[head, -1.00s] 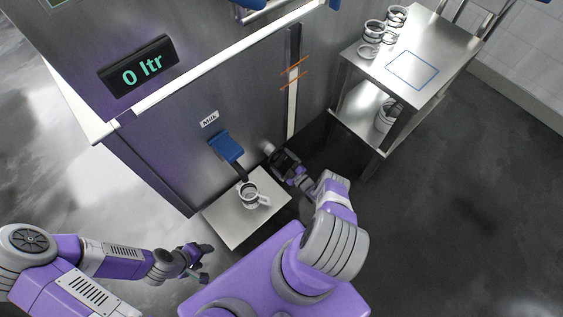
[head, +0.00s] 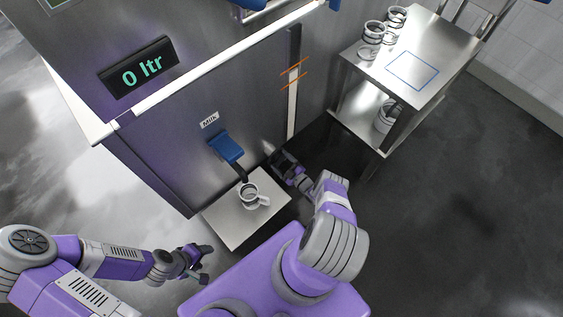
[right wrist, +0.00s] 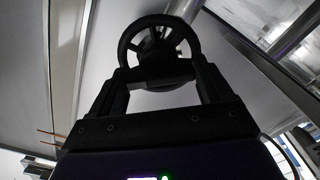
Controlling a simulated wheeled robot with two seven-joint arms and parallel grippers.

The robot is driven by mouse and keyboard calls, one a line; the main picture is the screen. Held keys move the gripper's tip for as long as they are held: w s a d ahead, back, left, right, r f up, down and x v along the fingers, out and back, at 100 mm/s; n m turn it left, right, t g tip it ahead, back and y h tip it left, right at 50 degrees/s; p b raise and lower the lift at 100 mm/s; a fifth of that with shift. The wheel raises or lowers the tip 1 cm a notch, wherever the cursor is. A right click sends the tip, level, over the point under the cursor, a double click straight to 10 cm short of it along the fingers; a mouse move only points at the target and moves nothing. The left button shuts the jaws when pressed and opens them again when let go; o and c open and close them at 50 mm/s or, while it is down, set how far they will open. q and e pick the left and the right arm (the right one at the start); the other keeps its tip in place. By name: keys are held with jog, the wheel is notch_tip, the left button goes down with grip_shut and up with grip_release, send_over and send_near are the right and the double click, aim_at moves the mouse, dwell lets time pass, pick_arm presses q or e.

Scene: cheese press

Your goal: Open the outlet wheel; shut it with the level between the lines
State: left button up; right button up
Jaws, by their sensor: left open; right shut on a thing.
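The black outlet wheel (right wrist: 160,48) shows in the right wrist view between the fingers of my right gripper (right wrist: 160,80), which is shut on it. In the head view my right gripper (head: 279,158) is low at the vat's front, and the wheel there is mostly hidden by it. The level gauge (head: 292,100) is a pale vertical strip with two orange lines (head: 294,72) across it. The pale column reaches up to about the orange lines; its exact top is hard to tell. My left gripper (head: 205,265) is open and empty at the lower left.
A metal cup (head: 250,196) stands on a small shelf (head: 228,226) under the blue milk tap (head: 226,148). A steel table (head: 395,82) with several metal moulds (head: 372,34) and a blue square outline stands right.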

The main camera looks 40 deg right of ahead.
jog(key=n, duration=0.5)
jog(key=shift+f, duration=0.1)
jog(key=n, duration=0.5)
jog(key=shift+f, duration=0.1)
jog(key=shift+n, duration=0.3)
jog(key=o, duration=1)
jog(key=shift+c, duration=0.2)
jog(key=s+p, duration=0.1)
jog(key=s, duration=0.6)
jog(key=shift+s+d+p, duration=0.25)
jog(key=shift+s+p, duration=0.1)
